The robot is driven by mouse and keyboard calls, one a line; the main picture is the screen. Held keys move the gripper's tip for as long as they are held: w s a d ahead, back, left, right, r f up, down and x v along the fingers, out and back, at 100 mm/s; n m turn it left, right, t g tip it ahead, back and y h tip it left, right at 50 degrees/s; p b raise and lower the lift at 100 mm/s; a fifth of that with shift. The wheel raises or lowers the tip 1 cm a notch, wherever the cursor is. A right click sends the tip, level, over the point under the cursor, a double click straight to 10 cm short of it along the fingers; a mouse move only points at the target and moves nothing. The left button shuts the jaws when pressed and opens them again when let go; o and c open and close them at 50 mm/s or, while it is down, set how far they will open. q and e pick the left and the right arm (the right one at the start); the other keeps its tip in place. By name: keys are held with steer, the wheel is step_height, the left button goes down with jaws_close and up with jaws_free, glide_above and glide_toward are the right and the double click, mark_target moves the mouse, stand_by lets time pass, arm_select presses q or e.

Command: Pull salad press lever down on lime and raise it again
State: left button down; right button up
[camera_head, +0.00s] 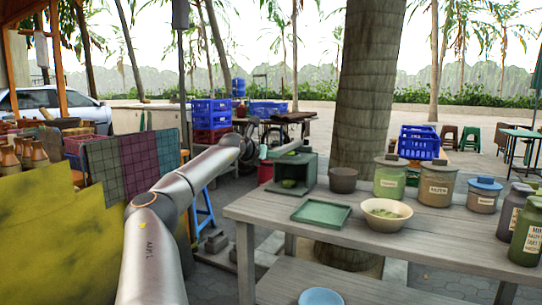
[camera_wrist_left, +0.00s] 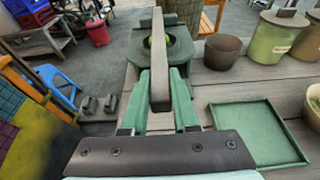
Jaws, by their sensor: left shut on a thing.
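The salad press is a dark green box-like body (camera_head: 312,172) at the left end of the wooden table, its open front showing a green lime (camera_head: 289,183). In the left wrist view the press body (camera_wrist_left: 180,52) lies straight ahead, with a sliver of yellow-green inside its round opening. The grey lever (camera_wrist_left: 158,60) runs from between my fingers towards the press. In the head view the lever (camera_head: 284,149) slopes slightly up to the right, near the press top. My left gripper (camera_wrist_left: 160,100) is shut on the lever, a green finger each side. My right gripper is not in view.
Right of the press stand a dark bowl (camera_head: 343,180), a green tray (camera_head: 321,214), a cream bowl (camera_head: 387,214) and several lidded jars (camera_head: 437,184). A blue stool (camera_head: 206,212) stands on the floor left of the table. A tree trunk (camera_head: 367,80) rises behind.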

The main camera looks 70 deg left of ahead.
arm_select(q)
steer(key=shift+f, duration=0.35)
steer(key=c, duration=0.9)
jaws_free()
steer(key=shift+o, duration=1.1)
steer(key=shift+r, duration=0.15)
steer(key=shift+s+d+r+b, duration=0.1)
steer(key=shift+s+d+b, duration=0.05)
steer(key=shift+b, duration=0.25)
steer(key=b+v, duration=0.3)
steer(key=v, duration=0.9)
